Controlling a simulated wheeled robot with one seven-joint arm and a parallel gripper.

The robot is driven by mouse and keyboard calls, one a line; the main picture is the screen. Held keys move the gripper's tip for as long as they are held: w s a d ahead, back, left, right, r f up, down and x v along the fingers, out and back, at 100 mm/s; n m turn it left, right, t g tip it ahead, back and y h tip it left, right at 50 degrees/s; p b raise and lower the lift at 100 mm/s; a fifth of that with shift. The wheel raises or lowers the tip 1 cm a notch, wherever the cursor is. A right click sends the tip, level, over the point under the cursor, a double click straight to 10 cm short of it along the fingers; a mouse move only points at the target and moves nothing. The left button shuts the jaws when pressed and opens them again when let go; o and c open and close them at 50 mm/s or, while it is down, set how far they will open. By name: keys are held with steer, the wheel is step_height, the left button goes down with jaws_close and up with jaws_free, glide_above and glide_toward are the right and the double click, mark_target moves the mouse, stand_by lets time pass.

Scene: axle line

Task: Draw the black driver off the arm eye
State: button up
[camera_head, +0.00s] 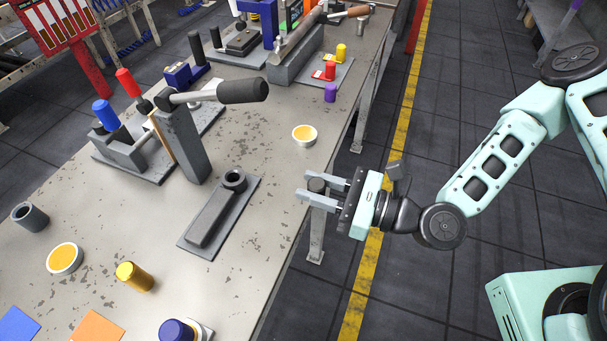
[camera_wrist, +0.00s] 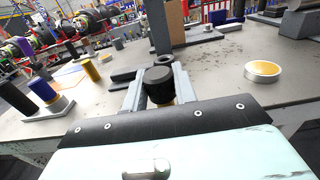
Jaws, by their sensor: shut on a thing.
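My gripper (camera_head: 314,185) is shut on the black driver (camera_wrist: 159,86), a short dark cylinder. Its dark round top also shows between the fingers in the head view (camera_head: 317,184). A little brownish yellow shows below it in the wrist view. The grey arm (camera_head: 212,215) lies on a flat dark plate (camera_head: 192,241) on the bench. Its round eye (camera_head: 234,178) is at the far end, and its bore looks open and dark. My gripper is to the right of the eye and apart from it, near the bench's right edge.
On the bench (camera_head: 125,215), a grey post (camera_head: 183,145) with a dark-handled lever stands left of the arm. A yellow-filled round dish (camera_head: 304,135) lies beyond my gripper. A yellow cylinder (camera_head: 134,277) and a purple-topped piece (camera_head: 176,331) stand nearer. Bare bench surrounds the plate.

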mark_target(319, 185)
steer(key=shift+s+d, duration=0.1)
steer(key=shift+d, duration=0.1)
stand_by(0.3)
steer(key=shift+r+p, duration=2.3)
